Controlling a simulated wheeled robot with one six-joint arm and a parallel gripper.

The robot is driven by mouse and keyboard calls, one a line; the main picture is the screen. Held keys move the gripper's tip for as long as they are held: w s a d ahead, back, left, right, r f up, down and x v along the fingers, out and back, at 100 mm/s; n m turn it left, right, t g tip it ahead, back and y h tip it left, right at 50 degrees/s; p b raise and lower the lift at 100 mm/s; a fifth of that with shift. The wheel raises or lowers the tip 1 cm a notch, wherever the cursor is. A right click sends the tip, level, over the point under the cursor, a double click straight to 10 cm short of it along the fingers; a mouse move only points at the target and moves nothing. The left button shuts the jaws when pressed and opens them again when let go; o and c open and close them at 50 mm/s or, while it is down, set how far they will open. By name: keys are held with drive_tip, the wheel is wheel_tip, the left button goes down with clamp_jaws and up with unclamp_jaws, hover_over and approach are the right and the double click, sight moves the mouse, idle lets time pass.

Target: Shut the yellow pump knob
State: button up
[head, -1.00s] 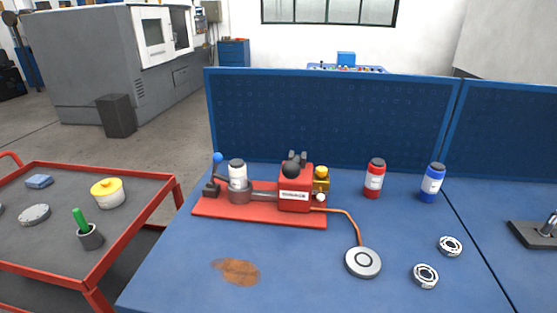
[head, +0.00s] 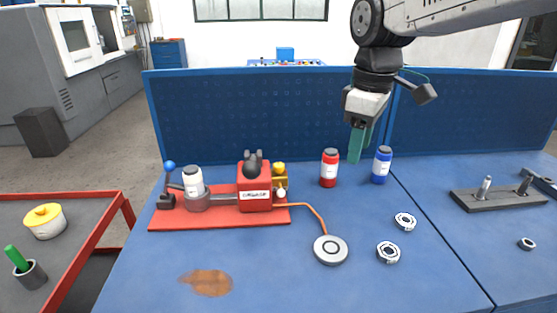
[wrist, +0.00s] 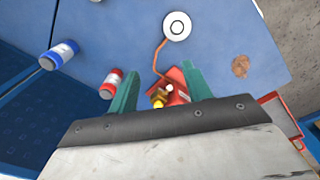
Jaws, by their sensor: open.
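The yellow pump knob (head: 279,168) sits on a brass block at the right side of the red pump (head: 254,187), which stands on a red base plate (head: 220,217) on the blue bench. In the wrist view the yellow knob (wrist: 158,103) shows between the fingers, beyond them and partly close to the palm edge. A small white knob (head: 281,193) is below it on the block. My gripper (head: 358,142) hangs above the bench, right of and higher than the pump, apart from everything. Its green fingers (wrist: 165,80) are spread and empty.
A red bottle (head: 329,168) and a blue bottle (head: 381,165) stand right of the pump. An orange hose runs to a round grey disc (head: 331,250). Two bearings (head: 388,252) lie farther right. A blue pegboard panel (head: 250,110) rises behind. The front of the bench is mostly clear.

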drive_tip(key=w+a+f+n, duration=0.2)
drive_tip(key=w+a+n, duration=0.25)
drive_tip(key=w, duration=0.45)
drive_tip(key=n, duration=0.5)
hover_over(279, 164)
drive_tip(key=shift+g, duration=0.3)
wheel_tip(279, 164, down, 4)
drive_tip(key=shift+s+d+f, duration=0.1)
drive_tip(key=shift+s+f, duration=0.05)
drive_tip(key=shift+f, duration=0.1)
drive_tip(key=shift+f+n, duration=0.25)
drive_tip(key=shift+f, duration=0.05)
wheel_tip(279, 164, down, 7)
drive_tip(key=shift+f, duration=0.1)
drive_tip(key=c, duration=1)
